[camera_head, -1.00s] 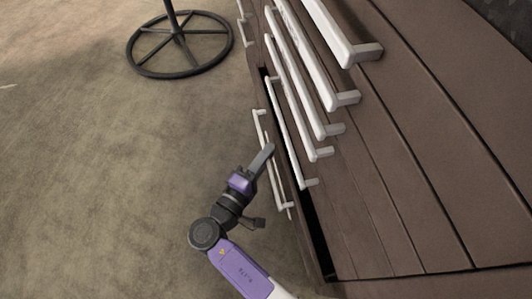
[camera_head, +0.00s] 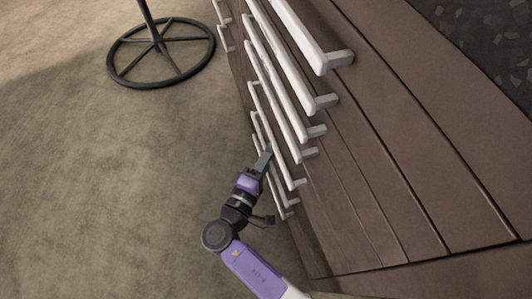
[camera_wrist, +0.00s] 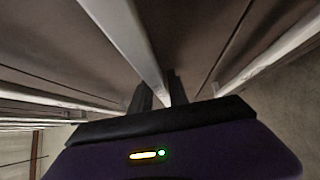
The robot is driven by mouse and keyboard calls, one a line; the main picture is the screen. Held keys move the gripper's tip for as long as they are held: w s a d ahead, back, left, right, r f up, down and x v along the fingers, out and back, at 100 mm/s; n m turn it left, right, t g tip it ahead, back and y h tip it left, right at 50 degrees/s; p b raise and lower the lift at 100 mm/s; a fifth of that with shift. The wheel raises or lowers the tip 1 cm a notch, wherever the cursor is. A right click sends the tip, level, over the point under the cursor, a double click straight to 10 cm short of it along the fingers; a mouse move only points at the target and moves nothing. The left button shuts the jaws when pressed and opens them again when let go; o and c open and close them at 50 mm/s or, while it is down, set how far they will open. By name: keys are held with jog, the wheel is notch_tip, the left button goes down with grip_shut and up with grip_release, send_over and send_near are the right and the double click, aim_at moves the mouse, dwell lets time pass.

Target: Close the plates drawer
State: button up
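The plates drawer is not labelled; the lowest drawer of the brown cabinet, with a white bar handle (camera_head: 284,199), sits with no dark gap visible around it in the head view. My gripper (camera_head: 264,160) is at the lower handles, close to the drawer fronts. In the wrist view its two dark fingers (camera_wrist: 160,90) point at the fronts, and a white handle bar (camera_wrist: 128,36) runs down to between them. Whether the fingers touch or clamp that bar I cannot tell. My arm partly hides the lowest handle.
The cabinet (camera_head: 400,150) has several more long white handles (camera_head: 296,36) stacked above, jutting out close to my gripper. A round dark stand base (camera_head: 160,52) is on the floor at upper left. The carpet (camera_head: 100,180) left of my arm is clear.

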jog(key=shift+o, duration=0.7)
jog(key=shift+d, duration=0.25)
